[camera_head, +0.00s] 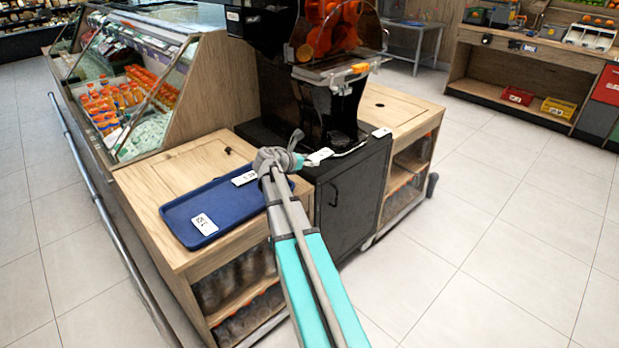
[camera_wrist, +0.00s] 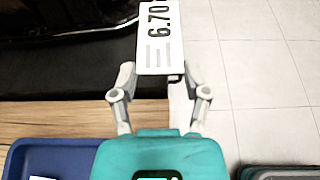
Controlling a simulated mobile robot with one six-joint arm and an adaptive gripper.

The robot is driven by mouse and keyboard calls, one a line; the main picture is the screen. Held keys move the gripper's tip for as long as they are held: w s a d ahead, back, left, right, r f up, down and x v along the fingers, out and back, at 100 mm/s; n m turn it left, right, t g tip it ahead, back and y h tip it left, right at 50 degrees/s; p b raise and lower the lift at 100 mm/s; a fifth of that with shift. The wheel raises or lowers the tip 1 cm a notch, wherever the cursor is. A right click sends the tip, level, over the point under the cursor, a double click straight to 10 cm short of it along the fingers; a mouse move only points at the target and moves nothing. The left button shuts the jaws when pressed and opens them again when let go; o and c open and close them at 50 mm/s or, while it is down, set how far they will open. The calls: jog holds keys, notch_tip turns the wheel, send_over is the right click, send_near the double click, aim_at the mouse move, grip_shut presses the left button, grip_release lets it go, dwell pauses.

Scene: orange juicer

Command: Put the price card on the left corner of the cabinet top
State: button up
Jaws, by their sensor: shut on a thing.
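A white price card (camera_wrist: 158,35) reading 6.70 is held between the fingertips of my gripper (camera_wrist: 158,80) in the wrist view. In the head view my gripper (camera_head: 299,150) is over the front edge of the black cabinet (camera_head: 352,195), and the card (camera_head: 319,156) shows just right of the fingers. I cannot tell whether the card touches the surface. The cabinet's black top (camera_head: 258,133) is bare at its left side. The gripper hides part of its front edge.
A blue tray (camera_head: 180,212) with a white card (camera_head: 204,224) lies on the wooden counter (camera_head: 150,187) to the left; another card (camera_head: 243,178) is at its right end. The orange juicer (camera_head: 330,85) stands on the black cabinet. A small white card (camera_head: 381,132) is at the right.

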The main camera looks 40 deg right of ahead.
jog(key=shift+w+d+f+b, duration=0.35)
jog(key=shift+w+f+b, duration=0.1)
jog(key=shift+f, duration=0.15)
jog(key=shift+w+d+f+b, duration=0.3)
jog(key=shift+f+b, duration=0.1)
jog(key=shift+f, duration=0.2)
jog(key=shift+w+d+f+b, duration=0.15)
jog(key=shift+f+b, duration=0.85)
jog(key=shift+w+d+f+b, duration=0.1)
jog(key=shift+w+f+b, duration=0.05)
jog(key=shift+f+b, duration=0.85)
jog(key=shift+f, duration=0.2)
jog(key=o, duration=1)
jog(key=shift+r, duration=0.1)
jog(key=shift+o, duration=0.2)
jog(key=shift+r, duration=0.1)
